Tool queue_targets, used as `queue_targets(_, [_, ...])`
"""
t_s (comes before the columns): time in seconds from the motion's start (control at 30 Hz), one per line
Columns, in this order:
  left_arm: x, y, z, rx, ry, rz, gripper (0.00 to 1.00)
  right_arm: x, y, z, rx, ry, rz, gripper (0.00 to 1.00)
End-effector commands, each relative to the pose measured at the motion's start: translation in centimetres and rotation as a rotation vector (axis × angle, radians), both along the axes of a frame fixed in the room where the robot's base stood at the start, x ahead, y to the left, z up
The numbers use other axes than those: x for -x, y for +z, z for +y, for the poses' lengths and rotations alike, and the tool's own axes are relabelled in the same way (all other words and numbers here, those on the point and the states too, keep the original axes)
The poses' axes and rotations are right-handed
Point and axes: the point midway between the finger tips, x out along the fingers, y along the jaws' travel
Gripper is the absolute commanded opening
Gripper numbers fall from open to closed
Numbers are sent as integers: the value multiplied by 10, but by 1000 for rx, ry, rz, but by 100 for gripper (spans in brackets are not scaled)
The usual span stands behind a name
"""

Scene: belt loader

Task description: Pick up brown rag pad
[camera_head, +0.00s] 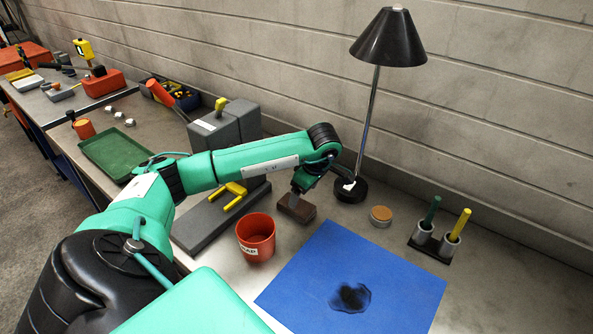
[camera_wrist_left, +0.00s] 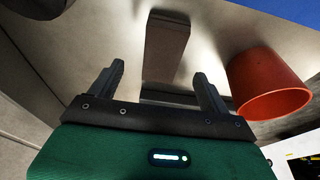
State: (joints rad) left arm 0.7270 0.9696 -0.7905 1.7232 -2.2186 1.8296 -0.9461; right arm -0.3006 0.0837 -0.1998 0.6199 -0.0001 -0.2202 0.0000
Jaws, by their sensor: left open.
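The brown rag pad (camera_head: 296,208) is a small dark brown block on the grey bench, between the red cup and the lamp base. In the left wrist view the pad (camera_wrist_left: 167,45) lies straight ahead, its near end between the two fingers with a gap on each side. My left gripper (camera_head: 299,189) is right over the pad in the head view and hides part of it. In the left wrist view its fingers (camera_wrist_left: 159,70) are spread and empty. I cannot tell the exact height of the fingertips above the bench. My right gripper is not in view.
A red cup (camera_head: 256,238) stands close to the left of the pad. A blue mat (camera_head: 400,280) with a dark stain lies in front. The black lamp (camera_head: 350,189), a round tin (camera_head: 381,216) and a pen holder (camera_head: 436,243) stand to the right. A grey slab (camera_head: 205,222) lies left.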

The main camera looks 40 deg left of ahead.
Motion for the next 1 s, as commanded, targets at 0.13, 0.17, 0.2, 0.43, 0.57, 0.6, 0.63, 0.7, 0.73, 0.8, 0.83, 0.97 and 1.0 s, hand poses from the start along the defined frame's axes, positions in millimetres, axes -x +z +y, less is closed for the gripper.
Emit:
queue_targets(0.13, [1, -10, 3, 0, 0, 0, 80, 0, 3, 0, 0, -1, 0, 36])
queue_targets(0.17, [1, -11, 3, 0, 0, 0, 80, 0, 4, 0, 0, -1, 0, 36])
queue_targets(0.2, [1, -12, 4, 1, 0, 0, 80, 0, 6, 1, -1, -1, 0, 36])
queue_targets(0.43, [6, -33, 13, 1, 1, 3, 80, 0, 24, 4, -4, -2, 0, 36])
queue_targets(0.57, [7, -51, 18, 2, 2, 1, 80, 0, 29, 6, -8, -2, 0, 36])
queue_targets(0.6, [7, -54, 19, 1, 0, 1, 80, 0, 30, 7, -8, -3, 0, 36])
queue_targets(0.63, [7, -56, 19, 1, 0, 0, 80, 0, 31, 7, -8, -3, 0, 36])
queue_targets(0.7, [6, -59, 20, 1, 0, -1, 80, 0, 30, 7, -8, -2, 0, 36])
queue_targets(0.73, [6, -60, 20, 1, -1, -2, 80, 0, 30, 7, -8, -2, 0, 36])
queue_targets(0.8, [6, -60, 20, 1, -1, -2, 80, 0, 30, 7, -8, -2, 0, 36])
queue_targets(0.83, [6, -60, 20, 1, -1, -2, 80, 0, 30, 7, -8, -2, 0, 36])
queue_targets(0.97, [6, -60, 20, 1, -1, -2, 68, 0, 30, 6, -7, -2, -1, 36])
queue_targets(1.0, [6, -60, 20, 1, -1, -2, 60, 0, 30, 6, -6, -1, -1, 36])
